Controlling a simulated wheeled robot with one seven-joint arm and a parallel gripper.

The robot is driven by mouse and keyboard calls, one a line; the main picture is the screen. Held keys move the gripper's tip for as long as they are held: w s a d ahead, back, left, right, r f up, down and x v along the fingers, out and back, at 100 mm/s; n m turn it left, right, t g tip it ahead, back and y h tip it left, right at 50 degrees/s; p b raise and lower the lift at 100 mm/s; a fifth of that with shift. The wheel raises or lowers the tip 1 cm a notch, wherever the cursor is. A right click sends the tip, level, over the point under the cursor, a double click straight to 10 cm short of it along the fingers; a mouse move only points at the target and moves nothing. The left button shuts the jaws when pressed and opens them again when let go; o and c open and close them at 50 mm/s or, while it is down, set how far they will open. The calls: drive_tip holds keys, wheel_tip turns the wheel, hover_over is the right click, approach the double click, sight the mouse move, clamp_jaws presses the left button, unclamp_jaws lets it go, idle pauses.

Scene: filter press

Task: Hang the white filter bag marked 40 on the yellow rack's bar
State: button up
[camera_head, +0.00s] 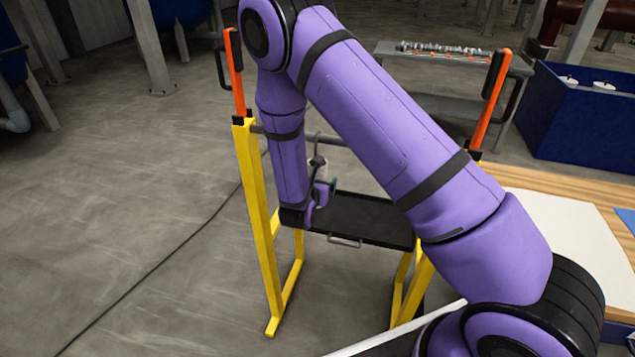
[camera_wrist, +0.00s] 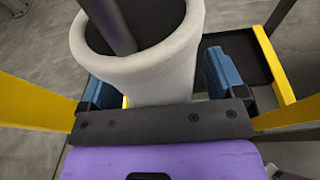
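A pale grey-white, round-mouthed bag (camera_wrist: 178,68) with a dark inside fills the middle of the wrist view. No number shows on it. A dark rod (camera_wrist: 108,22) reaches down into its mouth. My gripper (camera_wrist: 163,85) has its blue-padded fingers on either side of the bag, with narrow gaps showing, so it looks open. In the head view the bag is a small white piece (camera_head: 318,168) below a thin hook at the grey bar (camera_head: 350,140). Whether the hook rests on the bar is unclear. The yellow rack (camera_head: 256,205) stands around it; my arm hides part.
A black tray (camera_head: 365,218) lies low between the rack's legs. Orange-topped posts (camera_head: 236,72) rise at the rack's sides. A wooden table (camera_head: 540,180) with a white sheet (camera_head: 565,225) and a blue bin (camera_head: 570,110) stand right.

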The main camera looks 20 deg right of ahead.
drive_tip(key=v, duration=1.1)
drive_tip(key=s+d+r+m+g+h, duration=0.1)
drive_tip(key=s+d+r+m+g, duration=0.4)
drive_tip(key=d+r+m, duration=0.45)
drive_tip(key=s+d+r+m+g+h, duration=0.1)
drive_tip(key=s+d+r+m+g, duration=0.5)
drive_tip(key=r, duration=0.6)
drive_tip(key=s+a+r+m+t+y, duration=0.2)
drive_tip(key=s+r+m+y, duration=0.3)
drive_tip(key=s+r+m, duration=0.1)
drive_tip(key=s+a+r+m+t+y, duration=0.2)
drive_tip(key=s+r+m+y, duration=0.4)
drive_tip(key=s, duration=0.4)
drive_tip(key=shift+s+r+m, duration=0.3)
drive_tip(key=shift+r+m, duration=0.35)
drive_tip(key=shift+r, duration=0.3)
drive_tip(key=shift+d, duration=0.1)
drive_tip(key=shift+c, duration=0.3)
